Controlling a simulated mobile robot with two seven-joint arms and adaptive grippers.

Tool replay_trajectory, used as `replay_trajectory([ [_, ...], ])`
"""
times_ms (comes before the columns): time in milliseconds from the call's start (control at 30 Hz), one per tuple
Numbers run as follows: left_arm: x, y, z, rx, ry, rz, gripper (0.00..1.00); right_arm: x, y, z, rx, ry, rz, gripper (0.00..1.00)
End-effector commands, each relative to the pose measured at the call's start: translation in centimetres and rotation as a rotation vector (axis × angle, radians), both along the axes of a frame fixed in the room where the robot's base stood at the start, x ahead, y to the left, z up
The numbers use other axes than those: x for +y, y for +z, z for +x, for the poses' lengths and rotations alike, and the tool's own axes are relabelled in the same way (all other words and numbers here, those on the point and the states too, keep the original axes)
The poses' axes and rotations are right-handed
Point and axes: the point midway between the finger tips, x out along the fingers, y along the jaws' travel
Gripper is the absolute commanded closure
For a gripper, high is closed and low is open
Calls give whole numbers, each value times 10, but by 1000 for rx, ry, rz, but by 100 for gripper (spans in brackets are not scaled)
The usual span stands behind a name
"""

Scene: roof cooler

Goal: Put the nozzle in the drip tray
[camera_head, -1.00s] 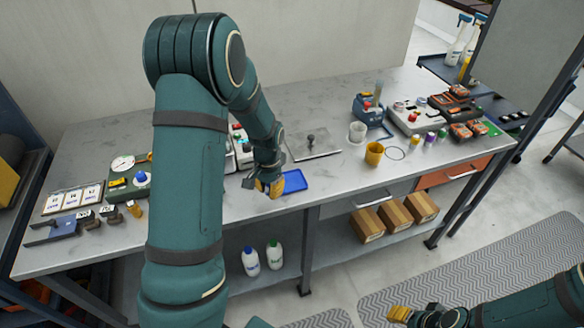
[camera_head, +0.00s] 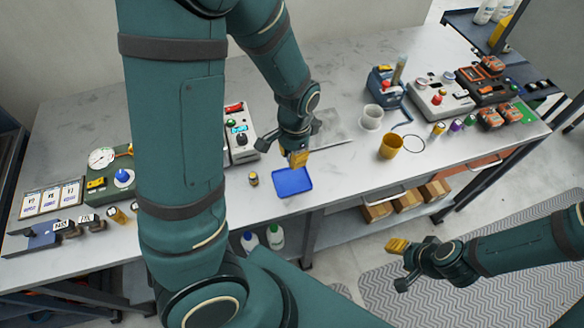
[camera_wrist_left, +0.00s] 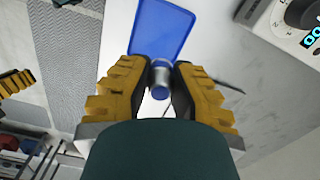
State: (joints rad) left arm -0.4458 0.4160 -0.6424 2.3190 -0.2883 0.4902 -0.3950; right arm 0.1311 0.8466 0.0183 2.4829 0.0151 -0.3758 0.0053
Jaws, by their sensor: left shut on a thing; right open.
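The drip tray is a shallow blue tray (camera_head: 293,182) near the front edge of the bench; it also shows at the top of the left wrist view (camera_wrist_left: 160,28). My left gripper (camera_head: 297,158) is at the tray's back edge in the head view. In the left wrist view, my left gripper (camera_wrist_left: 160,82) is shut on the nozzle (camera_wrist_left: 160,76), a small grey cylinder with a blue end, which overlaps the tray's near edge in that picture. The head view hides the nozzle. My right gripper (camera_head: 400,265) is open and empty, in front of the bench over the floor.
A small dark and yellow cylinder (camera_head: 253,179) stands left of the tray. A grey device with a lit display (camera_head: 240,132) is behind it. A yellow cup (camera_head: 391,146) and a white cup (camera_head: 371,117) stand to the right. Bare bench lies between tray and cups.

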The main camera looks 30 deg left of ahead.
Motion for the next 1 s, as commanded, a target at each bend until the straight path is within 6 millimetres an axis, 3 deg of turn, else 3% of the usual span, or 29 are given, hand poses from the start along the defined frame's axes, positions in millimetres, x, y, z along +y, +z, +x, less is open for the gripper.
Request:
replay_trajectory([
  [233,0,-45,-2,6,-1,2,100,0,-15,-1,3,1,-2,53],
  [533,0,-69,-1,2,-1,0,100,1,-20,-3,8,5,0,53],
  [700,0,-93,-1,5,0,1,100,1,-26,-5,12,8,0,53],
  [1000,0,-97,-1,0,-1,0,100,1,-26,-6,13,10,0,53],
])
